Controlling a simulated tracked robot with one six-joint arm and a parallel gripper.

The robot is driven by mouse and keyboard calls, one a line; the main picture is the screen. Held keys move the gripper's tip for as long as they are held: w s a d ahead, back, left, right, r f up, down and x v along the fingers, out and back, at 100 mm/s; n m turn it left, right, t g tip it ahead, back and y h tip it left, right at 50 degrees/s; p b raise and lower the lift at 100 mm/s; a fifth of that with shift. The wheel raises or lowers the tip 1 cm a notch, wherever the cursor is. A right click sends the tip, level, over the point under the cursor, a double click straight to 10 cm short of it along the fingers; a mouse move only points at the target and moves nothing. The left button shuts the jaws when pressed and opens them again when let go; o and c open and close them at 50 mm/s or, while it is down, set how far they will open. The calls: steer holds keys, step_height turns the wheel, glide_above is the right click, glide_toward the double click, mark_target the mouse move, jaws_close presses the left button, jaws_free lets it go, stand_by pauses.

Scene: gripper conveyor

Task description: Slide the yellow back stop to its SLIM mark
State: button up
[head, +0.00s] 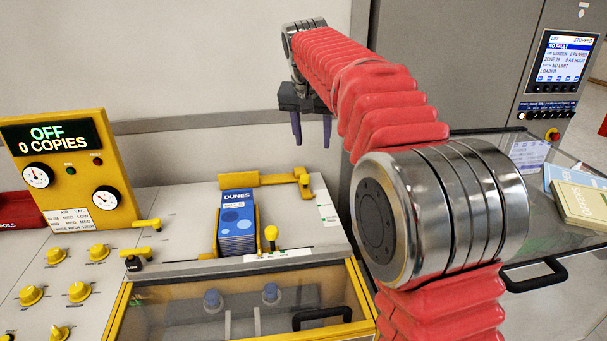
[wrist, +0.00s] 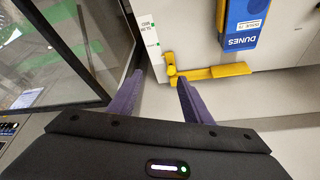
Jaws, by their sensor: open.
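The yellow back stop (head: 278,180) lies behind the stack of blue DUNES booklets (head: 237,228), with its handle at the right end. In the wrist view the back stop (wrist: 226,71) has its handle just beyond the right fingertip. A white scale strip with green marks (wrist: 148,36) runs beside that handle; its words are too small to read surely. It also shows in the head view (head: 327,208). My gripper (head: 311,132) is open and empty, its dark purple fingers pointing down above and behind the handle. In the wrist view my gripper (wrist: 158,80) shows a gap between its fingers.
Yellow side guides (head: 216,240) flank the booklets, and an upright yellow knob (head: 271,237) stands at front right. A yellow-framed clear cover (head: 245,300) lies in front. A yellow control panel reading OFF (head: 70,175) stands left. A grey machine cabinet (head: 455,70) rises right.

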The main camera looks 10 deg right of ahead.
mark_target(305, 176)
steer(key=w+a+f+m, duration=0.1)
steer(key=w+f, duration=0.3)
steer(key=w, duration=0.2)
steer(key=w+a+f+m+h, duration=0.1)
steer(key=w+f, duration=0.3)
steer(key=w, duration=0.3)
steer(key=shift+f+m+g, duration=0.3)
steer(key=shift+f, duration=0.1)
steer(key=shift+f, duration=0.1)
steer(key=x, duration=1.3)
steer(key=shift+w+f, duration=0.1)
steer(key=shift+f, duration=0.15)
steer(key=shift+c, duration=0.3)
jaws_close()
